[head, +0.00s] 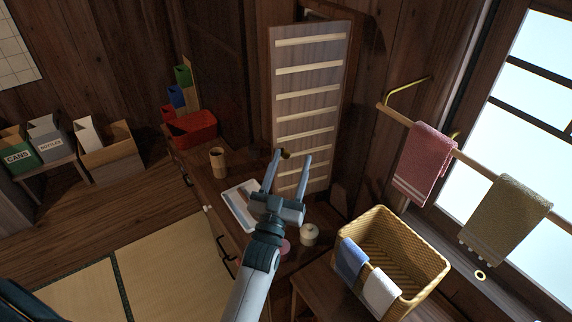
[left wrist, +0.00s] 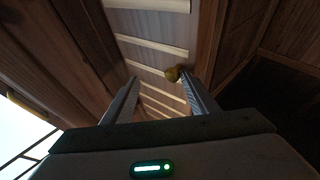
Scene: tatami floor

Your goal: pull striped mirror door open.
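The striped door (head: 312,83) is a tall greyish panel crossed by several pale slats, upright in a dark wooden frame behind the counter. It also fills the upper middle of the left wrist view (left wrist: 152,38). Its small brass knob (head: 286,154) is near the door's lower left edge. My left gripper (head: 292,158) is open, its two fingers pointing at the door. The knob lies between the fingertips in the head view. In the left wrist view the knob (left wrist: 174,73) is close beside the right finger; I cannot tell whether they touch. My right gripper is out of view.
Below the gripper, the counter (head: 207,178) holds a white tray (head: 238,212), a tan cup (head: 217,158), a lidded jar (head: 309,234) and a red bin (head: 190,128). A wicker basket (head: 425,255) with cloths and a towel rail (head: 466,158) stand at the right.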

